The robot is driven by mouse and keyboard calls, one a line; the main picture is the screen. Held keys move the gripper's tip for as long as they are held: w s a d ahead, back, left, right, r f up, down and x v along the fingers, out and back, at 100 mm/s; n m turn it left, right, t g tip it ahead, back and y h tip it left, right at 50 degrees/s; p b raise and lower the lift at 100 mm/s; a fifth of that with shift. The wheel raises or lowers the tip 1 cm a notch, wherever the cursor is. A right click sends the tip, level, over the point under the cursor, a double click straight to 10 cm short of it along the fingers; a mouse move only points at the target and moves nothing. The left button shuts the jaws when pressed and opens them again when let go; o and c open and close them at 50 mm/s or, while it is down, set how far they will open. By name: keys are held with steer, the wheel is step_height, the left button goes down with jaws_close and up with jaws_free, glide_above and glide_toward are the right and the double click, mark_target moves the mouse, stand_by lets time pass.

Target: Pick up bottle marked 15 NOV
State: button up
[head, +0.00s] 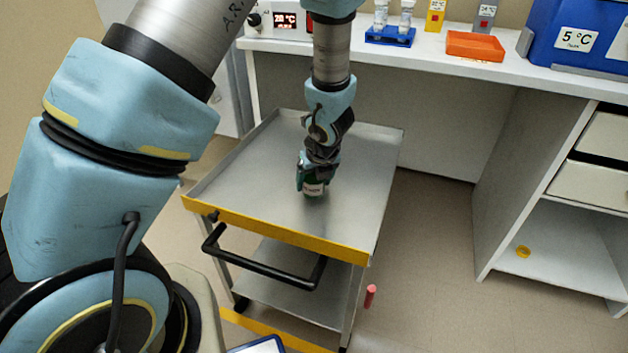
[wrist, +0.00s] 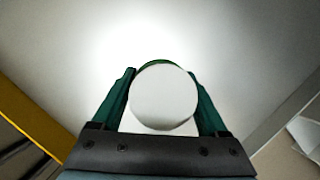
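A dark green bottle (head: 313,189) with a pale label stands upright at the steel cart top, below my gripper (head: 317,180). The label's print is too small to read, so I cannot confirm 15 NOV. In the wrist view a round white cap (wrist: 164,97) sits between the two green fingers of my gripper (wrist: 162,75), with a green rim showing behind it. The fingers flank the bottle on both sides, close to it. Whether they press on it is not clear. Whether the bottle's base touches the cart is hard to tell.
The cart (head: 250,170) has a yellow front edge, a black handle (head: 262,262) and an otherwise bare top. Behind it, a white bench holds a blue rack (head: 390,37), an orange tray (head: 475,46) and a blue 5 °C box (head: 580,38). A red object (head: 370,296) is by the cart.

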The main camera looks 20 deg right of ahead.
steer(key=c, duration=1.1)
